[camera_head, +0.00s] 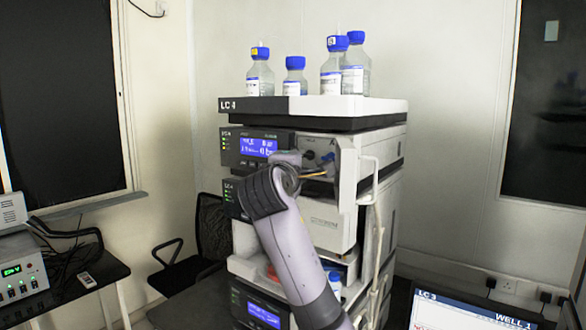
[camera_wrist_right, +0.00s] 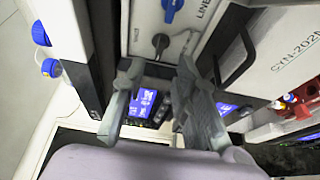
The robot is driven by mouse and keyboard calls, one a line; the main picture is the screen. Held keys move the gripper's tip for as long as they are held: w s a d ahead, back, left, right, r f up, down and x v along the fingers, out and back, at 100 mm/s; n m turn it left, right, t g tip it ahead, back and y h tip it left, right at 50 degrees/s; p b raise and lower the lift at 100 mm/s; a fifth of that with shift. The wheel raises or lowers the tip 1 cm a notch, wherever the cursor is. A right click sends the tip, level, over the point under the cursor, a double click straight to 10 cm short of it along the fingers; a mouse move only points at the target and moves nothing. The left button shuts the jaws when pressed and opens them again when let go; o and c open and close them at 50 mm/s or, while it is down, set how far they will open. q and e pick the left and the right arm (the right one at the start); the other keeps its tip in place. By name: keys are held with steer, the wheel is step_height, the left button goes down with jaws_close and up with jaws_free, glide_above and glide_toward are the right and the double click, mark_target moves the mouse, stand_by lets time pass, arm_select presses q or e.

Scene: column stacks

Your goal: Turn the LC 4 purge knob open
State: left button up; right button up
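The LC 4 stack (camera_head: 312,115) stands in the middle of the head view, its name on the top tray. A dark round fitting (camera_head: 328,157) shows on its upper module's front. My right gripper (camera_head: 292,160) is in front of that module, partly hidden by my wrist. In the right wrist view my right gripper (camera_wrist_right: 158,68) has its fingers apart, with nothing between them. Beyond the tips are a black fitting (camera_wrist_right: 160,42) with a cable-like stem and a blue knob (camera_wrist_right: 172,6) beside lettering "LINE". I cannot tell which is the purge knob. My left gripper is out of view.
Several blue-capped bottles (camera_head: 332,68) stand on the top tray. A pale handle rail (camera_head: 368,180) runs down the stack's right side. An LC 3 screen (camera_head: 470,308) is at bottom right. A chair (camera_head: 205,235) and side table (camera_head: 85,290) are at left.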

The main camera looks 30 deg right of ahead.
steer(key=v, duration=0.6)
stand_by(0.3)
